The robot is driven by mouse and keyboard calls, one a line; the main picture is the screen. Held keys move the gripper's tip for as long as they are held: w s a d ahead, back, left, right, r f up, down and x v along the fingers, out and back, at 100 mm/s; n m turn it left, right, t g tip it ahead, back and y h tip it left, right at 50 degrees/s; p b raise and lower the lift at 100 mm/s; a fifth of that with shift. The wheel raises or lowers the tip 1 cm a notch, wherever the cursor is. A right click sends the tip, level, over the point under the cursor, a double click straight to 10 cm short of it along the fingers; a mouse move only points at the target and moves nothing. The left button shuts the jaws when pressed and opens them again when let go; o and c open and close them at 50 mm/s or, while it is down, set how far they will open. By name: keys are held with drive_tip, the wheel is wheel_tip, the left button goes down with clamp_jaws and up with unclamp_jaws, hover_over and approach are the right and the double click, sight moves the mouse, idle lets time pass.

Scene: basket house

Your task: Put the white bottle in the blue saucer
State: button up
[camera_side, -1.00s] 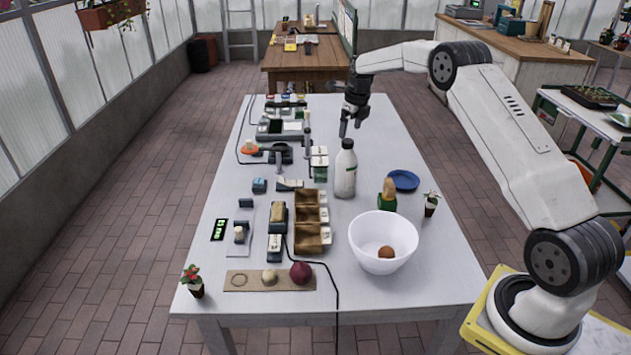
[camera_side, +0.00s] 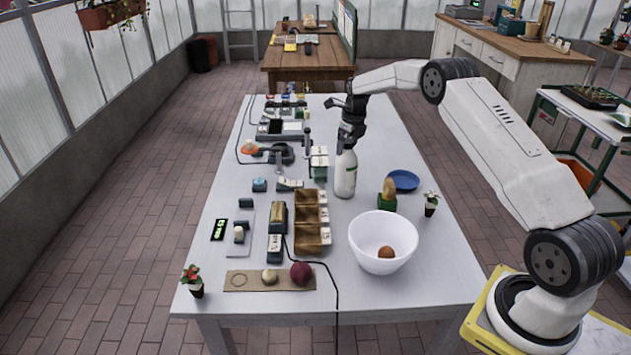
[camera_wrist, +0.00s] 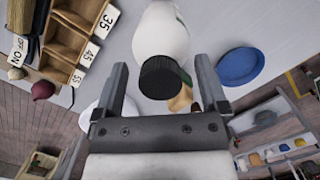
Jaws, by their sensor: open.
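The white bottle (camera_side: 345,176) stands upright on the table, right of the wooden compartment box. The blue saucer (camera_side: 403,180) lies flat and empty on the table to the right of the bottle. It also shows at the right in the wrist view (camera_wrist: 240,66).
A green holder (camera_side: 388,200) with a tan object stands between bottle and saucer, towards the front. A white bowl (camera_side: 372,265) with a brown ball is nearer the front. A small potted plant (camera_side: 431,204) is beside the saucer. The wooden compartment box (camera_side: 299,222) stands left.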

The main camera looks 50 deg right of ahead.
idle(0.3)
clamp_jaws()
idle(1.2)
drive_tip(key=shift+r, duration=0.1)
